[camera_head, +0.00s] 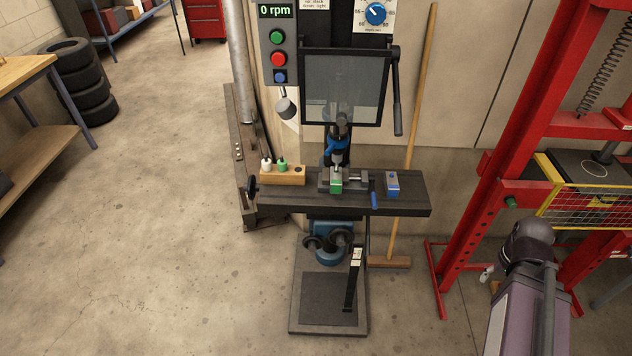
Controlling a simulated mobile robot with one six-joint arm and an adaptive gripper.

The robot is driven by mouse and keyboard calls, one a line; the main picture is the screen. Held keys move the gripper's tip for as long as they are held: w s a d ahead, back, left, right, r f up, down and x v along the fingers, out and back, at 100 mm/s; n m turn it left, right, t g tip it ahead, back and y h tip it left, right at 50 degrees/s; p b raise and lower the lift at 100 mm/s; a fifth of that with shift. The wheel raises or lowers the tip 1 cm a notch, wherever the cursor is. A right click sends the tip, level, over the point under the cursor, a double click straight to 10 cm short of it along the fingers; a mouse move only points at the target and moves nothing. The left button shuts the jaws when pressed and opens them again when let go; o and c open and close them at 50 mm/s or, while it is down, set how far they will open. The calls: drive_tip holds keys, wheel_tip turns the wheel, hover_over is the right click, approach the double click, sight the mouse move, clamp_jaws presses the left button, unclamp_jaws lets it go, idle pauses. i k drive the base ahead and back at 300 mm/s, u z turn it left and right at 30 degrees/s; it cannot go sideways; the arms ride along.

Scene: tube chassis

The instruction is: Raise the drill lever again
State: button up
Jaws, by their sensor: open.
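The drill press stands in the middle, with a clear framed guard (343,88) in front of its head. A black drill lever (397,102) hangs nearly straight down at the guard's right side. Below the guard, the drill head's lower end (338,140) is close above a green workpiece (336,186) in a grey vise (357,181); contact cannot be told. The vise sits on the dark drill table (410,197). Parts of my arm show at the lower right, well away from the lever. My gripper cannot be made out.
A control panel (278,45) with buttons reads 0 rpm. A wooden holder (283,176) and a blue block (392,182) sit on the table. A broom (421,90) leans behind. A red press frame (495,150) stands right; floor is clear at left.

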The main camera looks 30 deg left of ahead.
sight(396, 50)
drive_tip(key=u, duration=0.7)
drive_tip(key=k, duration=0.95)
drive_tip(key=z, duration=0.05)
drive_tip(key=i, duration=0.75)
